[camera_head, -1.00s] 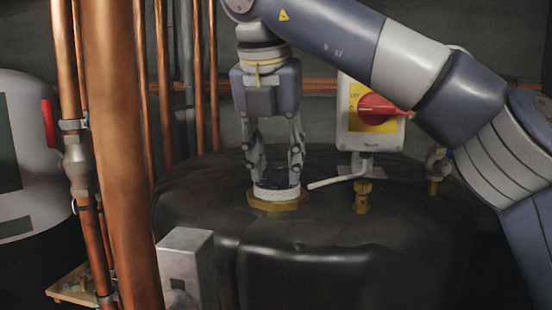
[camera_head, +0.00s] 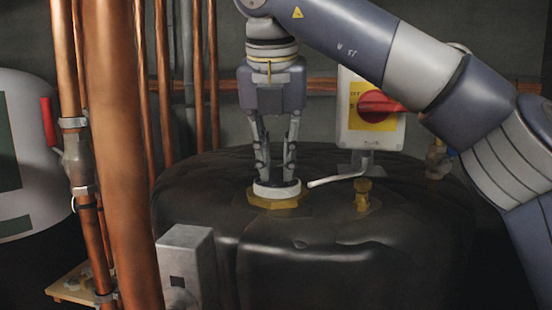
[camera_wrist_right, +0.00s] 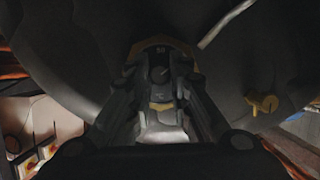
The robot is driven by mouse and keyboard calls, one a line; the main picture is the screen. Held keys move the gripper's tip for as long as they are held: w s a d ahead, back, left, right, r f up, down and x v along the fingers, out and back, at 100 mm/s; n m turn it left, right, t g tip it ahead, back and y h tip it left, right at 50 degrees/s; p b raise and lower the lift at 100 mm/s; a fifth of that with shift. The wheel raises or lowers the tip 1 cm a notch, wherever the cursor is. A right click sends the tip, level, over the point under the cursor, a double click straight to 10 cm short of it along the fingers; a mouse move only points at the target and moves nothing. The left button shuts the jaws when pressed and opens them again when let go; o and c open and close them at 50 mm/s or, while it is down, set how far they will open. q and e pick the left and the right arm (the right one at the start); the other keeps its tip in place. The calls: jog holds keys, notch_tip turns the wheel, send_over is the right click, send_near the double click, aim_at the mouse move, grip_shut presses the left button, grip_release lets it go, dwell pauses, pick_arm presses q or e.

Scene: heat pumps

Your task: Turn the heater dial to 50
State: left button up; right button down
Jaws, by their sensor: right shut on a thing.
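The heater dial (camera_head: 277,190) has a white ring and a dark centre, and sits on a brass hexagonal base (camera_head: 280,202) on top of the black tank (camera_head: 330,225). My right gripper (camera_head: 277,178) points straight down and is shut on the dial's dark centre. In the right wrist view the dial (camera_wrist_right: 160,60) shows between the fingertips of the gripper (camera_wrist_right: 162,80), dark and partly hidden by them. I cannot read the dial's marks or its setting. My left gripper is in neither view.
A switch box with a red knob (camera_head: 378,105) stands behind the dial, to the right. A white thin pipe (camera_head: 338,180) and a brass valve (camera_head: 362,195) are right of the dial. Copper pipes (camera_head: 118,150) rise at the left. A grey metal box (camera_head: 186,260) is in front.

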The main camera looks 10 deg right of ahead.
jog(key=n+y, duration=0.1)
jog(key=n, duration=0.1)
jog(key=n+y, duration=0.1)
jog(key=n, duration=0.2)
jog(key=shift+d, duration=0.2)
jog(key=shift+d+n+y, duration=0.15)
jog(key=shift+n+y, duration=0.75)
jog(key=shift+n, duration=1.6)
jog(key=shift+g, duration=0.3)
jog(key=c, duration=1.5)
grip_release()
jog(key=shift+o, duration=0.2)
jog(key=v, duration=1.2)
